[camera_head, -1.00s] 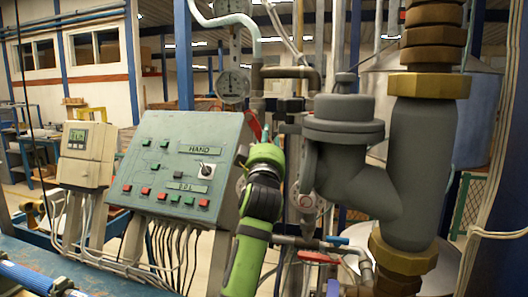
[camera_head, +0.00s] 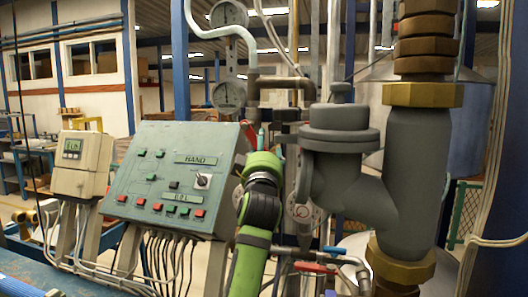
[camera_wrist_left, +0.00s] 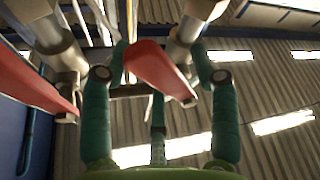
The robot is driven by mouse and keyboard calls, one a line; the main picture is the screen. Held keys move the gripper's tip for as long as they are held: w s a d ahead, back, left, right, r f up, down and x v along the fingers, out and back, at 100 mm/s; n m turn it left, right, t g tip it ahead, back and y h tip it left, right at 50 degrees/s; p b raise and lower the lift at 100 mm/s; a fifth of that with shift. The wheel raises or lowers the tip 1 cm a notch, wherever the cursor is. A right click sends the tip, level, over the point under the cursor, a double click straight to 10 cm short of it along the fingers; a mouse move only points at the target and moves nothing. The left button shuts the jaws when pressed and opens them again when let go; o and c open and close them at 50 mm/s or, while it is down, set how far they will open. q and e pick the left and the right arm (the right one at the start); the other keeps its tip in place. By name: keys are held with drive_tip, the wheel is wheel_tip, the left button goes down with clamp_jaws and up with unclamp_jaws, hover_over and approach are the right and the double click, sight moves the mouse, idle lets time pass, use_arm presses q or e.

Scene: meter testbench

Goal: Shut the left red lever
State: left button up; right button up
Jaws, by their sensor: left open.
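A red lever (camera_head: 250,136) stands steeply beside the right edge of the green control panel in the head view, partly hidden by my left gripper. My left gripper (camera_head: 262,140) is right beside it, its fingers mostly hidden behind my green wrist. In the left wrist view, the open gripper (camera_wrist_left: 160,68) has a red lever (camera_wrist_left: 154,70) between its teal fingers; contact cannot be told. A second red lever (camera_wrist_left: 32,78) lies outside the fingers at the left. Another red lever (camera_head: 314,267) lies nearly level, low in the head view. My right gripper is out of view.
The green control panel (camera_head: 150,190) stands left of my arm, with a meter box (camera_head: 82,163) beyond it. A thick grey pipe (camera_head: 415,165) with brass fittings stands close on the right. Two gauges (camera_head: 229,94) hang above. Cables hang under the panel.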

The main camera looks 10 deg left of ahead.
use_arm(q)
drive_tip(key=v, duration=0.7)
drive_tip(key=shift+s, duration=0.3)
